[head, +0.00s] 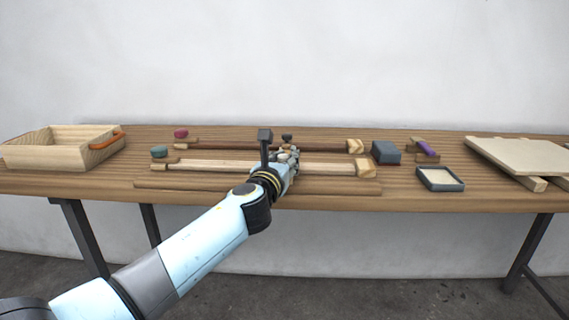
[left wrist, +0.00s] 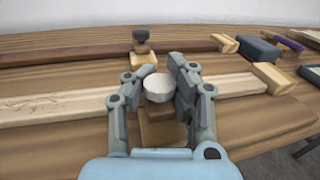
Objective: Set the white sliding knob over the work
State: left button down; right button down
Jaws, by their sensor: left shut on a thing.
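The white sliding knob (left wrist: 158,86) sits between the fingers of my left gripper (left wrist: 158,88) in the left wrist view. The fingers are shut on it from both sides. Below the knob is a wooden slider block (left wrist: 160,128) beside the pale wooden rail (left wrist: 50,108). In the head view my left gripper (head: 287,157) is over the pale rail (head: 215,166), right of its middle, and mostly hides the knob. A dark knob (left wrist: 140,36) on a wooden block stands on the dark rail (left wrist: 60,54) behind. My right gripper is not in view.
A teal piece (head: 159,151) and a red piece (head: 181,133) are near the rails' left ends. At the right are a blue-grey block (head: 386,152), a shallow tray (head: 440,187) and a pale board (head: 520,158).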

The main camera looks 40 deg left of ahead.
pick_arm(q)
jog(key=c, duration=1)
grip_release()
jog(key=shift+s+a, duration=0.1)
jog(key=v, duration=1.2)
